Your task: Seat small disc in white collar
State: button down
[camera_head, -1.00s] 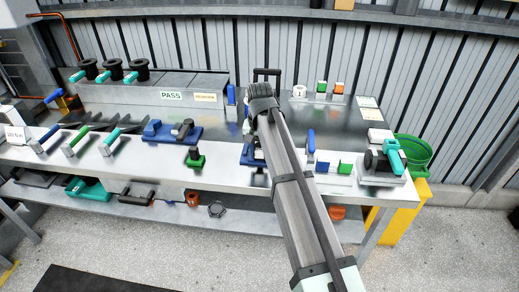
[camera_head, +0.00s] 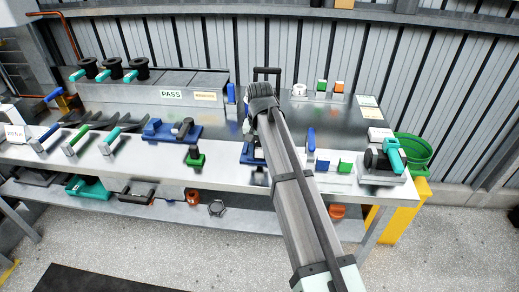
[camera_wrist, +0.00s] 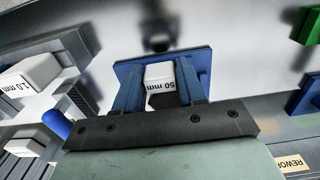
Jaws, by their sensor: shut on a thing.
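In the wrist view my gripper (camera_wrist: 158,66) has two blue fingers, shut on a small white piece marked "50 mm" (camera_wrist: 160,75). A dark part shows just below the piece. I cannot tell whether this piece is the small disc. A blue plate (camera_wrist: 200,60) lies just beyond the fingertips; I cannot tell whether the held piece touches it. In the head view my arm hides the gripper and the held piece. A white ring-shaped part (camera_head: 299,90), possibly the white collar, stands at the back right of the bench.
A blue fixture (camera_head: 172,131) and a green block (camera_head: 194,160) stand left of my arm. A blue upright handle (camera_head: 311,139) and a black-and-teal device (camera_head: 386,158) stand right. A white "1.0 mm" block (camera_wrist: 30,72) is at left in the wrist view.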

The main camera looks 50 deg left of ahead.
grip_release()
dwell(0.7)
jog(key=shift+r, duration=0.15)
jog(key=shift+r, duration=4.35)
